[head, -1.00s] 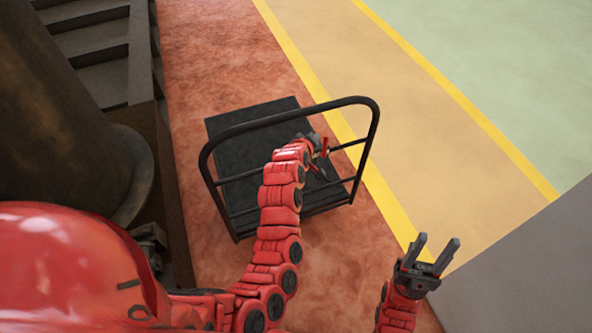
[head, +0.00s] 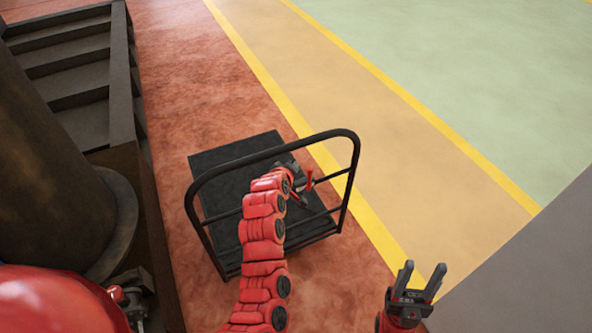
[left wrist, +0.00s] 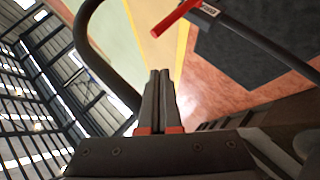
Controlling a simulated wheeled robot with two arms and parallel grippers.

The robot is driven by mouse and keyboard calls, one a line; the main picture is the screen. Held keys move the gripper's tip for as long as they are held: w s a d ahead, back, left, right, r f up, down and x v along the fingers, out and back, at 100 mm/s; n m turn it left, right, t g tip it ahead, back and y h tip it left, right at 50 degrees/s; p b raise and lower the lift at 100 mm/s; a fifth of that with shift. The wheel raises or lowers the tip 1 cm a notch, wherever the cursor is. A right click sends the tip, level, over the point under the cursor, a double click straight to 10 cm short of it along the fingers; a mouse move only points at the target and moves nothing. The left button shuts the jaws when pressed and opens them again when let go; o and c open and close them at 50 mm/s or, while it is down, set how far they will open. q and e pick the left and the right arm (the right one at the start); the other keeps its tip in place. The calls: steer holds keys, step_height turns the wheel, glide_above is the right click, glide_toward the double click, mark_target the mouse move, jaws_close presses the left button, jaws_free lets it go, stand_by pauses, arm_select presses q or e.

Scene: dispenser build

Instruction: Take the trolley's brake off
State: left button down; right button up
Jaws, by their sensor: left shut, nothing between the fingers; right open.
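The trolley is a black flat platform (head: 236,150) with a black tube handle frame (head: 262,152). A red brake lever (head: 309,180) is on the frame's crossbar, toward its right post. It also shows as a red bar in the left wrist view (left wrist: 176,19), at the top, on a dark mount with a small label. My left gripper (head: 299,201) is by the crossbar, just below and left of the lever in the head view. Its fingers (left wrist: 159,73) are shut and empty, apart from the lever in the wrist view. My right gripper (head: 423,267) is open and empty, right of the trolley.
A dark stepped structure (head: 75,75) and a large dark cylinder (head: 45,160) stand close on the left. A grey surface (head: 530,270) fills the lower right. The floor beyond the trolley, with yellow lines (head: 265,75), is clear.

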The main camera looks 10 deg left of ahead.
arm_select(q)
steer(key=w+r+b+v, duration=0.1)
steer(key=r+v, duration=0.1)
steer(key=v, duration=0.9)
steer(key=shift+r+b, duration=0.2)
steer(key=shift+b, duration=0.2)
